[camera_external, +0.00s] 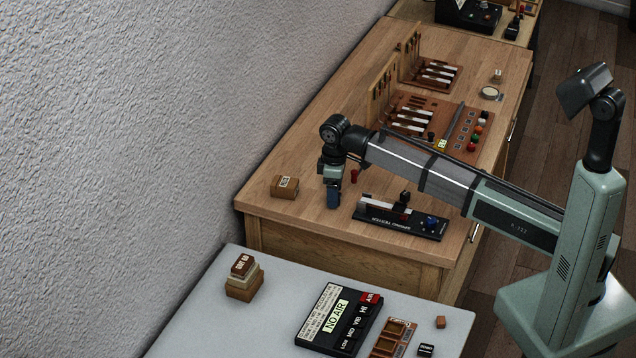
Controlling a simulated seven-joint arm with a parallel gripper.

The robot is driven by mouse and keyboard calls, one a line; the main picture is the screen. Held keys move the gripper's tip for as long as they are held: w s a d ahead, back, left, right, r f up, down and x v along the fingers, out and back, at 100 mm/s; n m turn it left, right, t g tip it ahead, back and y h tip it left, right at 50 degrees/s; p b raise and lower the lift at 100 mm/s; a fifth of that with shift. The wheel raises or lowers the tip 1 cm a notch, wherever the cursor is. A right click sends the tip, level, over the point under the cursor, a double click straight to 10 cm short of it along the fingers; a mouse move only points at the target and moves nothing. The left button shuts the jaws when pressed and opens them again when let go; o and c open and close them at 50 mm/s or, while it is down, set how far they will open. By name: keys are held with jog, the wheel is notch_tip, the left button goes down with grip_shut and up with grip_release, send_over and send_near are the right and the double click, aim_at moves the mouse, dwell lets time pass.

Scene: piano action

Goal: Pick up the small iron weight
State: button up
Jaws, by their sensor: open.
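My gripper (334,203) points down over the front left part of the wooden bench, between a brown labelled block (285,187) and a black test board (400,219). Its jaws are open and I see nothing held in them. I cannot tell for sure which thing is the small iron weight. A small dark block (405,197) stands at the back edge of the test board, to the right of my gripper and apart from it. Another small black block (427,350) with a white label lies on the grey table in front.
A small red piece (354,176) stands just behind my gripper. Wooden racks (432,72) with several pale-handled tools stand farther back. The bench's front left corner is clear.

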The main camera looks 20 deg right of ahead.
jog(key=shift+f, duration=0.25)
jog(key=shift+c, duration=0.5)
grip_shut()
